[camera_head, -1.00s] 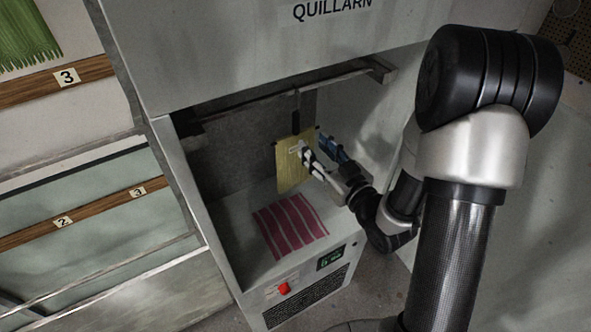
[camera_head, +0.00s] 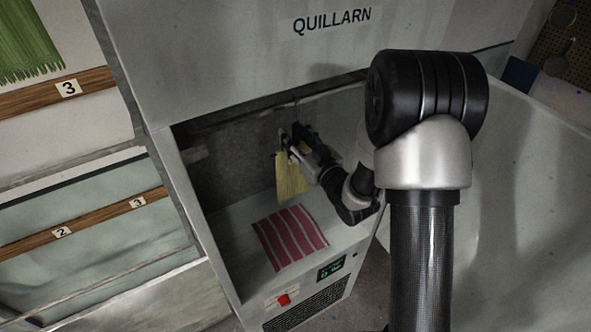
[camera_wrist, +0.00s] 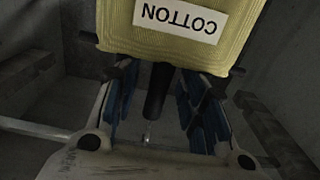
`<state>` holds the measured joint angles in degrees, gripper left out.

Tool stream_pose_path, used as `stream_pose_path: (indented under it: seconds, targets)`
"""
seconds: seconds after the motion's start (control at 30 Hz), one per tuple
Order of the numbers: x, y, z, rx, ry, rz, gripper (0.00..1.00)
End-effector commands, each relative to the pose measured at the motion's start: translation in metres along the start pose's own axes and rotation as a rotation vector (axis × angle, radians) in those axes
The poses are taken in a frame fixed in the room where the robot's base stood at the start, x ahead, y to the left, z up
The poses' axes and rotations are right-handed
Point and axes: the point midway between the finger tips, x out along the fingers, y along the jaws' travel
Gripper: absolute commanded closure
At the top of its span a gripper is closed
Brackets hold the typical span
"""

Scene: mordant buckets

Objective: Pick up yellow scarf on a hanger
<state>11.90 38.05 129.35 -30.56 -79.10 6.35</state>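The yellow scarf (camera_head: 289,180) hangs inside the grey cabinet, and my gripper partly covers its top in the head view. In the wrist view the scarf (camera_wrist: 150,52) appears upside down with a white "COTTON" label (camera_wrist: 181,17). Its black hanger stem (camera_wrist: 156,90) stands between the blue-padded fingers of my gripper (camera_wrist: 158,105). The fingers are open, with a visible gap on each side of the stem. In the head view my gripper (camera_head: 294,142) is at the top of the scarf. The hanger's upper end is hard to make out.
A red striped cloth (camera_head: 290,237) lies on the cabinet floor (camera_head: 235,217) below the scarf. The cabinet's upper panel (camera_head: 240,75) and side walls enclose the space. A red button (camera_head: 284,299) is on the front. Numbered wooden rails (camera_head: 95,220) stand at the left.

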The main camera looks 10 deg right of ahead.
Motion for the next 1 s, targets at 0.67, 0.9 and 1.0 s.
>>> stream_pose_path:
  seconds: [0.67,0.9,1.0]
  targets:
    - [0.0003,0.0004,0.0002,0.0,0.0,0.001,0.92]
    - [0.0002,0.0004,0.0003,0.0,0.0,0.001,1.0]
    - [0.0002,0.0004,0.0003,0.0,0.0,0.001,1.0]
